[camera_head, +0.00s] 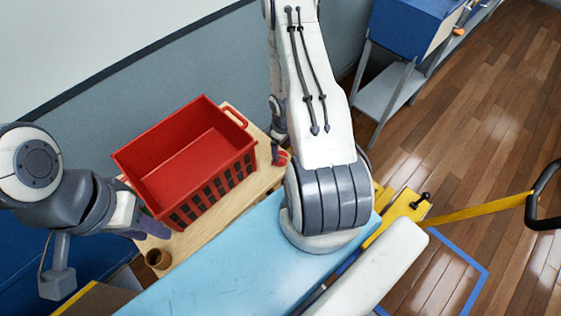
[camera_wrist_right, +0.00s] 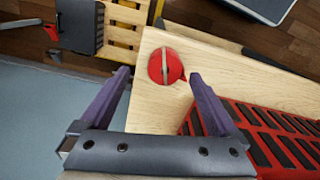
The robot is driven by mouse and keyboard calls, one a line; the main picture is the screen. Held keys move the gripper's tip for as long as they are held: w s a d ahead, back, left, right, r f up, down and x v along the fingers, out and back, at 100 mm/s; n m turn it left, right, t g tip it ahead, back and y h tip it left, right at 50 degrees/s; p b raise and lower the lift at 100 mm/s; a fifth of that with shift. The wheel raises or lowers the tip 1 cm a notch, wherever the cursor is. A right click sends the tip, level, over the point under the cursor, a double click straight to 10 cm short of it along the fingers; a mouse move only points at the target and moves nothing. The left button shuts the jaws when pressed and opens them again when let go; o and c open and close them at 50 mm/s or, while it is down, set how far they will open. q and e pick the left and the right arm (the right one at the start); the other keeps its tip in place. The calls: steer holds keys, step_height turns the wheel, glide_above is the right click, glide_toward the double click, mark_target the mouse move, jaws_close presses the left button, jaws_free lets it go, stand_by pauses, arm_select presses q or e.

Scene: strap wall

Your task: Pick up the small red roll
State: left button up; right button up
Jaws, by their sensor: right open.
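The small red roll (camera_wrist_right: 165,66) lies on the wooden table top near its corner, in the right wrist view. In the head view the red roll (camera_head: 282,158) shows beside the right end of the red crate, partly hidden by my right arm. My right gripper (camera_wrist_right: 158,76) is open above the table, its purple fingertips on either side of the roll in the picture, with nothing between them. My left gripper (camera_head: 152,228) is at the table's left end near the crate; its fingers are too hidden to tell their opening.
The red crate (camera_head: 190,150) stands on the wooden table (camera_head: 207,232), close to the roll. A small brown roll (camera_head: 158,258) sits at the table's front left. A light blue surface (camera_head: 215,265) lies in front. A blue bin (camera_head: 400,27) on a grey stand is at the back right.

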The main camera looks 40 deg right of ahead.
mark_target(281, 156)
steer(key=shift+w+a+f+b, duration=0.1)
steer(key=shift+a+f+b, duration=0.1)
steer(key=shift+f+b, duration=1.15)
steer(key=shift+w+a+f+b, duration=0.1)
steer(key=shift+a+f+b, duration=0.1)
steer(key=shift+f+b, duration=1.15)
steer(key=shift+r, duration=0.2)
steer(key=c, duration=1.4)
